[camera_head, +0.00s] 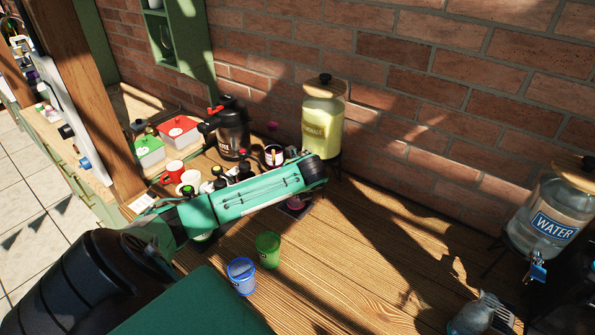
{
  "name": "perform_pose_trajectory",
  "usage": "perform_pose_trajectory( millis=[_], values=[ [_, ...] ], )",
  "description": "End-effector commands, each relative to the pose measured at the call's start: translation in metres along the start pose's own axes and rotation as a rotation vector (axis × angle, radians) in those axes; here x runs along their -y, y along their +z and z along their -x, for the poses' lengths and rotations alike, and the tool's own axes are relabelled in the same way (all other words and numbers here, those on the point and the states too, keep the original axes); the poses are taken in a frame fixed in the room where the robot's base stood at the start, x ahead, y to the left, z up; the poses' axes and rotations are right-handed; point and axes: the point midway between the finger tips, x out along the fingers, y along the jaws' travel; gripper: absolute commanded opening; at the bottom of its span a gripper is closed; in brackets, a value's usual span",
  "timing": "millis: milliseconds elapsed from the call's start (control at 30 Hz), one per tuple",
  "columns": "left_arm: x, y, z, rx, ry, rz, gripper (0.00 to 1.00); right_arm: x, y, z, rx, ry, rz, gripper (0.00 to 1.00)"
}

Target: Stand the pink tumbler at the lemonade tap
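A small pink thing (296,203), likely the pink tumbler, shows just below my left forearm on a dark square patch; most of it is hidden, so I cannot tell whether it is held. The lemonade dispenser (323,122) stands at the back against the brick wall, yellow with a wooden lid. Its tap is hidden behind the end of my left arm. My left arm reaches in from the lower left to just in front of the dispenser, and its gripper is hidden behind or beneath it. I cannot make out my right gripper.
A green tumbler (268,250) and a blue tumbler (241,275) stand in front of my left arm. A water dispenser (548,215) with a blue tap is at right. Red mugs (173,171), boxes (180,131) and a dark urn (232,130) crowd the back left. The middle right tabletop (390,260) is clear.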

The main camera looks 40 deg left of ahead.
Motion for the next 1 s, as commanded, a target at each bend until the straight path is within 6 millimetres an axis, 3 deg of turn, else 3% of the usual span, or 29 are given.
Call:
perform_pose_trajectory(
  millis=[367,400,500,833,1000],
  values=[
    [0.000,-0.005,-0.007,0.000,-0.001,0.000,0.34,0.008,-0.002,0.004,-0.002,-0.008,0.000,0.53],
    [0.000,-0.005,-0.008,0.000,-0.001,0.000,0.59,0.008,-0.002,0.005,-0.002,-0.009,0.000,0.53],
    [0.000,-0.005,-0.008,0.000,-0.001,0.001,0.79,0.008,-0.002,0.004,-0.002,-0.009,0.000,0.53],
    [0.000,-0.004,-0.006,0.001,-0.001,0.001,0.79,0.005,-0.001,0.003,-0.001,-0.006,0.001,0.53],
    [0.001,-0.004,0.013,0.003,-0.003,0.001,0.79,0.003,0.000,-0.002,0.000,-0.003,0.002,0.53]
  ],
)
